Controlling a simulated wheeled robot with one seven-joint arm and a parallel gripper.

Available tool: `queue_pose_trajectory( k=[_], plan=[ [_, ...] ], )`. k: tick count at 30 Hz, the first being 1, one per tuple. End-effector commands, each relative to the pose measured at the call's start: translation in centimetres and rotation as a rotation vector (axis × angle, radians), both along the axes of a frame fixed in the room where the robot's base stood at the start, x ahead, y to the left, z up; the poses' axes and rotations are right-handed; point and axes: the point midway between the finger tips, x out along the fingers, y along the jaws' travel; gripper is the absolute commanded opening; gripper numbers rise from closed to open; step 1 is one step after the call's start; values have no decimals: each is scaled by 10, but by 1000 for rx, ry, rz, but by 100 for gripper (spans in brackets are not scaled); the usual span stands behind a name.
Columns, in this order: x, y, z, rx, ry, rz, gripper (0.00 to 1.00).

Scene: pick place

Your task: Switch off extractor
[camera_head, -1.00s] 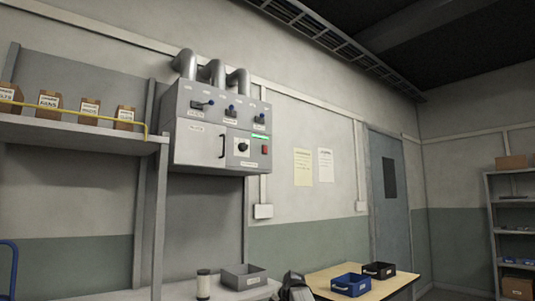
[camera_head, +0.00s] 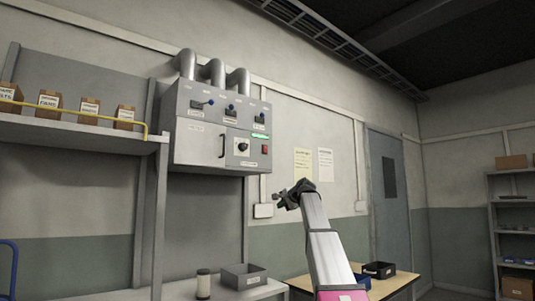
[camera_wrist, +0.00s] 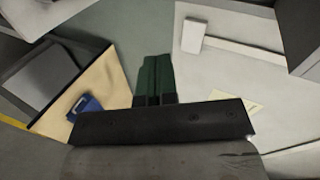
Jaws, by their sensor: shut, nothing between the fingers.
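A grey control box (camera_head: 197,143) hangs on the wall, left of centre in the head view. Three ducts rise from its top. Its upper row has three levers with dark or blue handles, such as the left lever (camera_head: 206,103). Below sit a door with a black handle (camera_head: 221,146), a round knob (camera_head: 242,147), a lit green strip (camera_head: 261,138) and a red switch (camera_head: 265,149). The labels are too small to read. My gripper (camera_head: 280,199) is shut and empty, below and right of the box, apart from it. Its fingers (camera_wrist: 155,62) show close together in the wrist view.
A shelf (camera_head: 80,132) with several small cartons is left of the box. Below stand a grey bin (camera_head: 240,275) and a jar (camera_head: 203,284) on a bench. A wooden table (camera_head: 402,280) holds a black bin (camera_head: 379,269). A small white wall box (camera_head: 263,211) is near my gripper.

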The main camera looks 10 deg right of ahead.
Motion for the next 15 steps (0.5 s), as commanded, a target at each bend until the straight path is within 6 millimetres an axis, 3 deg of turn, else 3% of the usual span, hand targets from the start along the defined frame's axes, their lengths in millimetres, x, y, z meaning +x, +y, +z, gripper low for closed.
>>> queue_pose_trajectory(
  k=[1, 9, 15],
  plan=[
    [3, -3, 29, 23, -19, -4, 0],
    [-10, -11, 159, 152, -99, -20, 0],
    [-27, -14, 238, 232, -145, -20, 0]
  ],
)
